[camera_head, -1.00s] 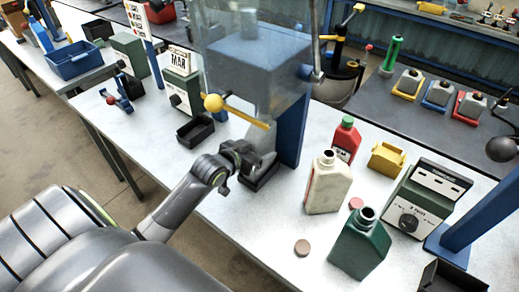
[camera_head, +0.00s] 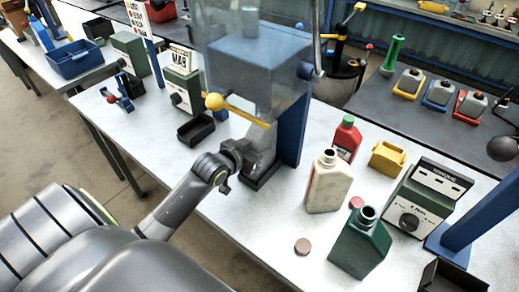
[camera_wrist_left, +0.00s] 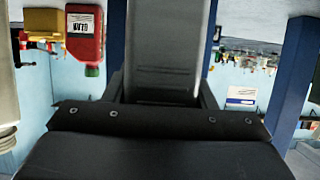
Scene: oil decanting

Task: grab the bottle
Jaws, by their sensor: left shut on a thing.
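My left gripper (camera_head: 250,156) is at the foot of the blue dispensing machine (camera_head: 258,65). It is shut on a grey bottle (camera_head: 266,142), which is partly hidden by the fingers and the machine. In the left wrist view the grey bottle (camera_wrist_left: 168,45) fills the middle, between the dark fingers. A cream bottle (camera_head: 328,188) and a green bottle (camera_head: 358,248) stand open on the table to the right. A red bottle (camera_head: 346,140) with a green cap stands behind them; it also shows inverted in the left wrist view (camera_wrist_left: 84,35). My right gripper is out of view.
The machine's yellow lever (camera_head: 245,113) with a ball end reaches out above my gripper. A black tray (camera_head: 196,130) lies to the left. A green scale (camera_head: 424,200), a yellow holder (camera_head: 387,158) and loose caps (camera_head: 302,246) are to the right. The front table edge is clear.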

